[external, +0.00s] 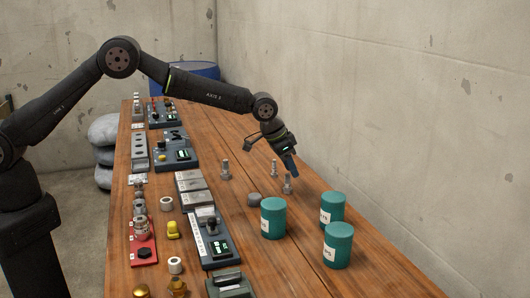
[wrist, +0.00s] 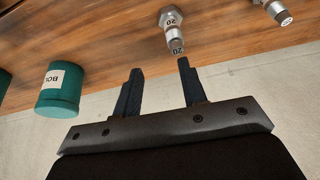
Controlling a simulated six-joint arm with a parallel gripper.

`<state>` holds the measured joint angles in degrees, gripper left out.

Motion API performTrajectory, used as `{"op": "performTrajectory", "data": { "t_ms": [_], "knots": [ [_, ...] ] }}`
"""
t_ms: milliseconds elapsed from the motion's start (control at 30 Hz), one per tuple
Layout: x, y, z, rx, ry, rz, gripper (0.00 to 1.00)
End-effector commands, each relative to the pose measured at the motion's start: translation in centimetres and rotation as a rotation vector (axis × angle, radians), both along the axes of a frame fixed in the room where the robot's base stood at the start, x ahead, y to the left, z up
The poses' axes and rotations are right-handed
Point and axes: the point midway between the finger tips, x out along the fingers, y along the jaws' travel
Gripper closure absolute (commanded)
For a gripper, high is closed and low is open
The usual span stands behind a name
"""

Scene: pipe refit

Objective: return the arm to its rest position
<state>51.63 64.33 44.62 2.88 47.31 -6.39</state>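My arm reaches from the left over the wooden workbench (external: 330,272) in the external view. My gripper (external: 293,172) points down above the bench near several small metal fittings. In the wrist view my gripper (wrist: 158,66) has its two dark fingers spread apart with nothing between them. A metal fitting marked 20 (wrist: 172,30) stands beyond the fingertips, nearer the right finger. In the external view one metal fitting (external: 287,184) stands just below the gripper; I cannot tell whether they touch.
Several teal canisters (external: 273,220) stand right of the bench's middle, close to the gripper. A row of dark devices (external: 214,240), a red plate (external: 143,250) and small fittings lines the left side. A concrete wall (external: 420,110) runs along the right.

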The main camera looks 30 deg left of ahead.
Motion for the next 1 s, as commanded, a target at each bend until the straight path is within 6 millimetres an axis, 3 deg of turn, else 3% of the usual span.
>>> {"op": "performTrajectory", "data": {
  "t_ms": [533, 600, 1000],
  "knots": [
    [-9.1, -1.6, 5.7, 0.000, -0.001, -0.001, 0.62],
    [-7.4, -0.2, 5.4, 0.006, 0.004, -0.009, 0.62],
    [-1.8, 5.6, 5.0, 0.023, 0.019, -0.091, 0.62]
  ]
}}
